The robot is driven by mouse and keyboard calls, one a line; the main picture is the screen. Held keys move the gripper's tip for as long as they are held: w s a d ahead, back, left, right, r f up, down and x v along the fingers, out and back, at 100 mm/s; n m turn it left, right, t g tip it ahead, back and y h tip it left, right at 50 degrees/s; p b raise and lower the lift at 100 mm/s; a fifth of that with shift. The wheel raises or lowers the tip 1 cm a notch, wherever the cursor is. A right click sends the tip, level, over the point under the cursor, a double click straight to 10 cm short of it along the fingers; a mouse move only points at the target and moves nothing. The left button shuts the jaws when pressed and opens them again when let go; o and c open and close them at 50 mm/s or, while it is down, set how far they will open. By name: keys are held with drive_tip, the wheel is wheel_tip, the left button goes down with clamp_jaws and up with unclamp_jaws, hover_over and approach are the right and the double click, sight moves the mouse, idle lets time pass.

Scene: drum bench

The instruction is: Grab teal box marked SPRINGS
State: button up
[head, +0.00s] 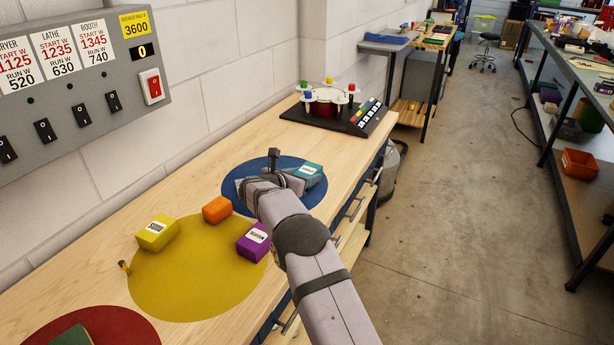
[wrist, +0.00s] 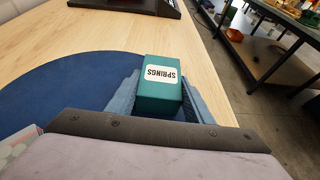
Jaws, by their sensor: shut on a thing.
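The teal box (wrist: 165,97) has a white label reading SPRINGS, upside down in the wrist view. It is over the right part of the blue circle (wrist: 60,97), near the bench edge. My gripper (wrist: 160,100) is shut on it, with one finger along each side. I cannot tell whether the box touches the bench or is just above it. In the head view the teal box (head: 311,173) shows beyond my wrist, partly hidden by my arm. The fingers are mostly hidden there.
A yellow box (head: 157,233), an orange block (head: 216,210) and a purple box (head: 253,243) are on or beside the yellow circle (head: 195,285). A green object (head: 72,336) is on the red circle. A black-based device (head: 335,112) stands at the bench's far end. The bench's right edge is close.

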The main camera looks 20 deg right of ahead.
sight(305, 173)
drive_tip(key=shift+r, duration=0.1)
wheel_tip(305, 173, up, 10)
idle(0.5)
